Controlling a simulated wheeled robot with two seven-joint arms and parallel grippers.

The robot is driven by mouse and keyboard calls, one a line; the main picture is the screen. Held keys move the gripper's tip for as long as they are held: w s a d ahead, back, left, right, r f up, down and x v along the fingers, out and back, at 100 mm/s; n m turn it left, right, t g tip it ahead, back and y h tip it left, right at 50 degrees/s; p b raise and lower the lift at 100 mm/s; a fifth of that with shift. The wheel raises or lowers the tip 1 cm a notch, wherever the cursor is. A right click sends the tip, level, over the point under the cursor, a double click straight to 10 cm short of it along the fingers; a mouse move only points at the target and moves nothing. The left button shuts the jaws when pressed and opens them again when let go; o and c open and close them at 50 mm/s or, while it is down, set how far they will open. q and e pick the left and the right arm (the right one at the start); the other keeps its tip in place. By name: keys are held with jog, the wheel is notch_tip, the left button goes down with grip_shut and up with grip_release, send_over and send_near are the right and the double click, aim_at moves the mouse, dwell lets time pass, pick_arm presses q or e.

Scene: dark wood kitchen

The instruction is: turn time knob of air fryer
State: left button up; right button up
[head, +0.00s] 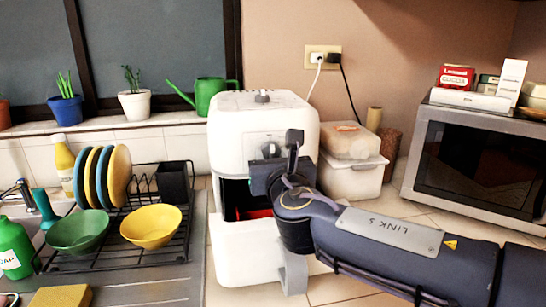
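The white air fryer (235,130) stands on the counter in the middle of the head view. A grey round knob (269,150) is on its upper front, and another small grey knob (262,97) is on its top. Its lower drawer (240,255) looks pulled out, with a dark gap and something red inside. My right gripper (292,146) is in front of the air fryer, its dark upper end just right of the front knob. I cannot tell whether it touches the knob or how far its fingers are apart. My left gripper is not in view.
A dish rack (150,262) with plates and bowls (151,226) stands at the left. A white container (352,178) is just behind right of the air fryer. A microwave (480,165) is at the right. A green watering can (210,92) sits on the sill.

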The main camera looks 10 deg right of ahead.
jog(key=shift+c, duration=1.2)
jog(key=shift+f+m+b, duration=0.1)
jog(key=shift+m+b, duration=7.6)
jog(key=shift+m, duration=1.3)
